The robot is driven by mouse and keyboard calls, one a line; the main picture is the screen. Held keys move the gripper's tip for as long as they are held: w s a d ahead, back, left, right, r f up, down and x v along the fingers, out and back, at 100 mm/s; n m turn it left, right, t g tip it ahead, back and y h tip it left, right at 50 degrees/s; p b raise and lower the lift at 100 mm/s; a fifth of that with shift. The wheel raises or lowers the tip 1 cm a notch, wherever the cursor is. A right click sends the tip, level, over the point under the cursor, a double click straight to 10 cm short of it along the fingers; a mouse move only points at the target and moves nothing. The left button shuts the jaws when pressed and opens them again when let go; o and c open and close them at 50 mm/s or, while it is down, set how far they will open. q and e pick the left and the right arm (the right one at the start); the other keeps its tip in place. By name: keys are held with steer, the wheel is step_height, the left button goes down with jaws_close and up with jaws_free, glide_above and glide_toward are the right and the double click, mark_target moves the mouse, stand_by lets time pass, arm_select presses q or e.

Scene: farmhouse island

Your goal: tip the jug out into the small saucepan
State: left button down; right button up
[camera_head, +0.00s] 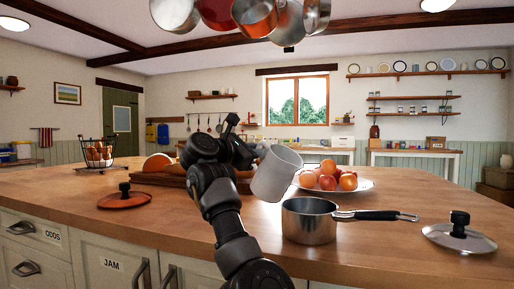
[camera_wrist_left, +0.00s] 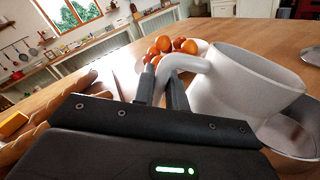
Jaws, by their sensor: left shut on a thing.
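The white jug (camera_head: 277,175) is in the air above the island, up and to the left of the small saucepan (camera_head: 309,222). It leans to the right, with its rim toward the saucepan side. My left gripper (camera_head: 254,154) is shut on the jug's handle; the wrist view shows the handle between the fingers (camera_wrist_left: 163,90) and the jug's body (camera_wrist_left: 245,85) to their right. The steel saucepan stands upright on the wood, its dark handle pointing right. In the wrist view its rim (camera_wrist_left: 308,157) shows partly behind the jug. My right gripper is not in view.
A plate of fruit (camera_head: 364,186) stands behind the saucepan. A board with bread (camera_head: 160,166) and a wire basket (camera_head: 98,154) are further back. Pans (camera_head: 255,17) hang overhead.

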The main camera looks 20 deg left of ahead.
mark_target(268, 145)
arm_select(q)
steer(key=m, duration=0.1)
steer(key=d+m, duration=0.1)
steer(key=m, duration=0.1)
steer(key=shift+s+d, duration=0.15)
steer(key=shift+s, duration=0.15)
steer(key=shift+s+d+r+m, duration=0.25)
steer(key=shift+d+m, duration=0.2)
steer(key=shift+m, duration=0.45)
steer(key=shift+d+r, duration=0.1)
steer(key=shift+d, duration=0.05)
steer(key=shift+s, duration=0.1)
steer(key=shift+s+d+r+m, duration=0.25)
steer(key=shift+d+r+m, duration=0.35)
steer(key=shift+m, duration=0.4)
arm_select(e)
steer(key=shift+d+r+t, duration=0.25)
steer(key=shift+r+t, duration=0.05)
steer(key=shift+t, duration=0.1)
arm_select(q)
steer(key=shift+f, duration=0.1)
